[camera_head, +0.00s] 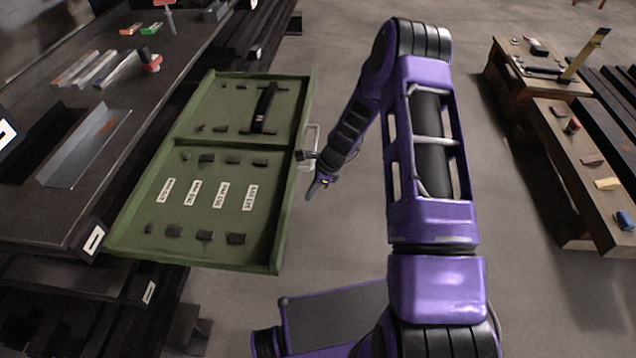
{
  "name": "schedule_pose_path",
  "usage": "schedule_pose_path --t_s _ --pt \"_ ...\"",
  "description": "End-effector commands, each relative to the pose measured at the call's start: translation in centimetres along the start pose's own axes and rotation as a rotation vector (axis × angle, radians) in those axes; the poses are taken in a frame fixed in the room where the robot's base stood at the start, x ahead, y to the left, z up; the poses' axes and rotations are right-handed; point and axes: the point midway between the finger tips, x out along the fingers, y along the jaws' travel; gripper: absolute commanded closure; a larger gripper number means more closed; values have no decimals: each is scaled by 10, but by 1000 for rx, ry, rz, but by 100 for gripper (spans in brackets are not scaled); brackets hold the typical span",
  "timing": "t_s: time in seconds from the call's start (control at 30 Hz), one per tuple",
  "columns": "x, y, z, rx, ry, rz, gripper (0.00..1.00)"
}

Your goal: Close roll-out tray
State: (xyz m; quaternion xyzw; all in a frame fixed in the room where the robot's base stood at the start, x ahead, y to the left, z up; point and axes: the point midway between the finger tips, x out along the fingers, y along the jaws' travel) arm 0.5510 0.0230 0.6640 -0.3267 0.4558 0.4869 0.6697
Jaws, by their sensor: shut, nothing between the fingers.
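The roll-out tray (178,147) is green with a raised rim and a divider across its middle. It is pulled out to the right from the dark workbench on the left, over the floor. Several small dark blocks, white labels and a black bar-shaped piece (264,108) lie in it. A light metal handle (312,143) sticks out from its right edge. My gripper (310,192) is shut and empty, just right of the tray's right edge and below the handle in the picture. I cannot tell whether my wrist touches the handle.
The dark workbench (62,215) fills the left, with an angled metal sheet (85,150) and small parts on top. Wooden benches (545,125) with tools stand at the right.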

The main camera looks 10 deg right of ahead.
Motion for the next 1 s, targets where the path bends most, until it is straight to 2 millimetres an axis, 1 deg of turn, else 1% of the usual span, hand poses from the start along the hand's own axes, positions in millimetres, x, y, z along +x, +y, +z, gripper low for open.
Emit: schedule_pose_path --t_s 0.03,0.2,0.33,0.77,0.87,1.0 --pt "0 -1 13 -9 -2 -3 100" --pt "7 -1 29 -8 -1 -4 100" --pt "9 -1 33 -6 -1 -4 100" --pt "10 -1 36 -6 -1 -4 100" --pt "13 -1 43 -8 -1 -3 100" --pt "21 0 63 -11 -3 -2 100"
